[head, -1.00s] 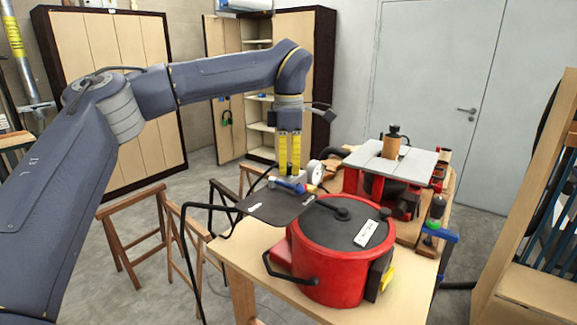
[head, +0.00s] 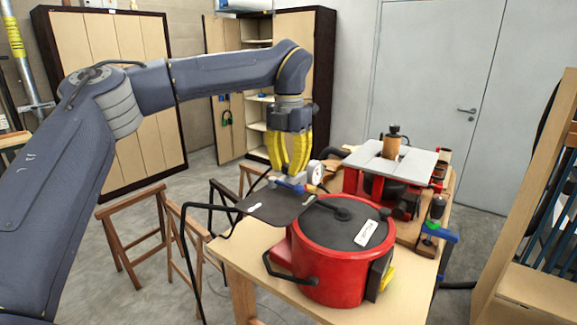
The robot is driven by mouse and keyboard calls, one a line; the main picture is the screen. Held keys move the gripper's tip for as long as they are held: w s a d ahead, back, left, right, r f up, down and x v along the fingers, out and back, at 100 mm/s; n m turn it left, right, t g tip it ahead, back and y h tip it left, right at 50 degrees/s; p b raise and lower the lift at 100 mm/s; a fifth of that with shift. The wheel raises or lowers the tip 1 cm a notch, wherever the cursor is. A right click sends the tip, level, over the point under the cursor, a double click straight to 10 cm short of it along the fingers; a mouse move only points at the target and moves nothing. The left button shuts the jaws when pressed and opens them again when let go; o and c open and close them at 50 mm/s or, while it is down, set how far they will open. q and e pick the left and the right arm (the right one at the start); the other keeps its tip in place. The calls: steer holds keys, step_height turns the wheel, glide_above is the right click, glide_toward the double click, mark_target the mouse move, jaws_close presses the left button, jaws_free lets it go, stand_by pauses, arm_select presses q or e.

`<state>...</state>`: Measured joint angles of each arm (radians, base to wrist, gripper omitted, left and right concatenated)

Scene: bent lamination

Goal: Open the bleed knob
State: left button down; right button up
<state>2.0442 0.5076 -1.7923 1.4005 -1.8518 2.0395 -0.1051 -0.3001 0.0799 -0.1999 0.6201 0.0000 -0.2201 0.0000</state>
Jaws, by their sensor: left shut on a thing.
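My left gripper (head: 292,174) has yellow fingers and points straight down at the fittings behind the red pot (head: 328,262). Its fingertips are shut on the bleed knob, which is small and mostly hidden between them. Just below the tips are a blue lever (head: 291,186) and grey metal fittings. A round white gauge (head: 315,172) stands close to the right of the fingers. The pot has a dark lid (head: 340,222) with a white label. My right gripper is not in view.
A dark flat plate (head: 272,208) and a bent black tube frame lie left of the pot. A red machine with a grey top (head: 395,162) stands behind right. The wooden table (head: 245,262) has free room at its front left corner.

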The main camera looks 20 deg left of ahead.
mark_target(288, 165)
arm_select(q)
steer(key=n, duration=0.5)
steer(key=shift+w+r+n, duration=0.1)
steer(key=shift+n, duration=0.2)
steer(key=n, duration=0.9)
steer(key=shift+n, duration=2.2)
steer(key=shift+a, duration=0.1)
steer(key=c, duration=1.1)
jaws_free()
steer(key=shift+o, duration=0.2)
step_height(288, 165, up, 12)
